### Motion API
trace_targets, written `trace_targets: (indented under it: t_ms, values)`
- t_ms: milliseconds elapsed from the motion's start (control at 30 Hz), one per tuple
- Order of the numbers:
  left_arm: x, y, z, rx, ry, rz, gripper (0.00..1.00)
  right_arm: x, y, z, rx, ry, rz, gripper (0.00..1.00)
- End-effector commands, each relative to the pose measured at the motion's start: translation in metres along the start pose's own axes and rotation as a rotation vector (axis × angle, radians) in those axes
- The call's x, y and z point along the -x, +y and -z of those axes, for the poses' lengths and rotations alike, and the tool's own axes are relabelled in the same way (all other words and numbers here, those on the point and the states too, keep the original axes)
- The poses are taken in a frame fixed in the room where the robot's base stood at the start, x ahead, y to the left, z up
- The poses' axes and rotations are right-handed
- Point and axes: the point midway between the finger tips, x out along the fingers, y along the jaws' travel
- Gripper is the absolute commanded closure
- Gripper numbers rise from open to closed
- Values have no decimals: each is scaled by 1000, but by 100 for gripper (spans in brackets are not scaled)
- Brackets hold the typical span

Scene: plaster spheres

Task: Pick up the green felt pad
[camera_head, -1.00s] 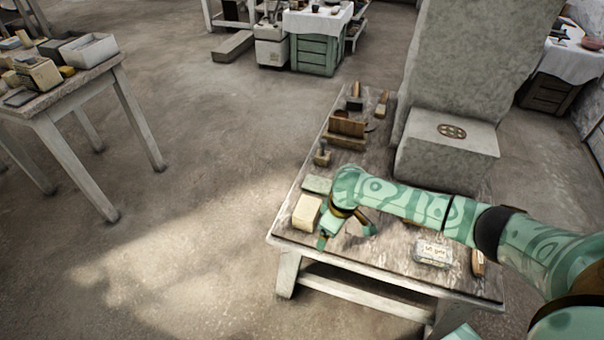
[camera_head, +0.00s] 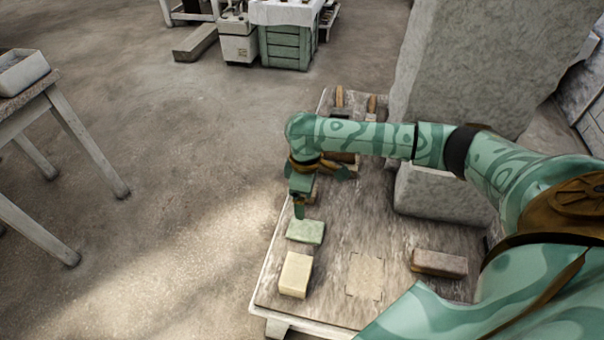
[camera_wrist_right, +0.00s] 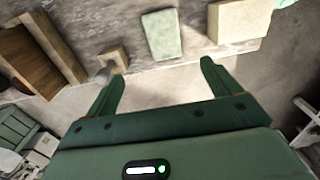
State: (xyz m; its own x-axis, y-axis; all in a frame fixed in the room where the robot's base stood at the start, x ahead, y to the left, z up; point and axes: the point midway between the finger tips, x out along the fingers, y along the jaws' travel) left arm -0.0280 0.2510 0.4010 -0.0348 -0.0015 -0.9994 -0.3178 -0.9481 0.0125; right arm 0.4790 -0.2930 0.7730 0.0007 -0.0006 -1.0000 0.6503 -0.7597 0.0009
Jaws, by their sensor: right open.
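The green felt pad (camera_head: 305,231) lies flat on the worn table, near its left edge and just beyond a cream block (camera_head: 296,275). In the right wrist view the pad (camera_wrist_right: 162,34) shows as a pale green rectangle, ahead of the gap between the fingers. My right gripper (camera_head: 320,190) is open and empty, on the far side of the pad. In the head view one finger's tip is close to the pad's far edge. Contact cannot be told. The wrist view also shows both right fingers (camera_wrist_right: 163,64) spread apart. My left gripper is not in view.
The cream block (camera_wrist_right: 240,18) stands near the pad. A brown wooden holder (camera_wrist_right: 35,62) and a small wooden-based tool (camera_wrist_right: 113,58) are on the other side. A brown block (camera_head: 440,262) lies right of a pale square patch (camera_head: 365,276). A stone block (camera_head: 440,200) bounds the table's right.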

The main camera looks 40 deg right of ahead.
Motion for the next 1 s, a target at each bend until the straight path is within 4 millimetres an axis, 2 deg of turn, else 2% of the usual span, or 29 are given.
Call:
trace_targets:
  t_ms: [33, 100, 200, 300, 567, 767, 833, 1000]
  values:
    - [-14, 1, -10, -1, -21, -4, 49, -24, -1, 0, -1, -7, 7, 11]
    - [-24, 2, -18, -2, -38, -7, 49, -44, -1, -1, -1, -8, 7, 11]
    - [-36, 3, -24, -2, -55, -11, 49, -67, -1, -1, -1, -7, 7, 11]
    - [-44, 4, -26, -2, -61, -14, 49, -82, -1, 0, -1, -5, 6, 11]
    - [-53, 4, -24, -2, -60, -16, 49, -97, -2, 0, 0, -2, 2, 11]
    - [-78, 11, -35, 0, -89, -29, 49, -132, -10, 0, 0, -7, 7, 11]
    - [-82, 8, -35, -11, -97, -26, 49, -142, -9, 0, 0, -6, 5, 11]
    - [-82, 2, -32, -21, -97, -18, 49, -141, -9, 1, 0, 0, 1, 11]
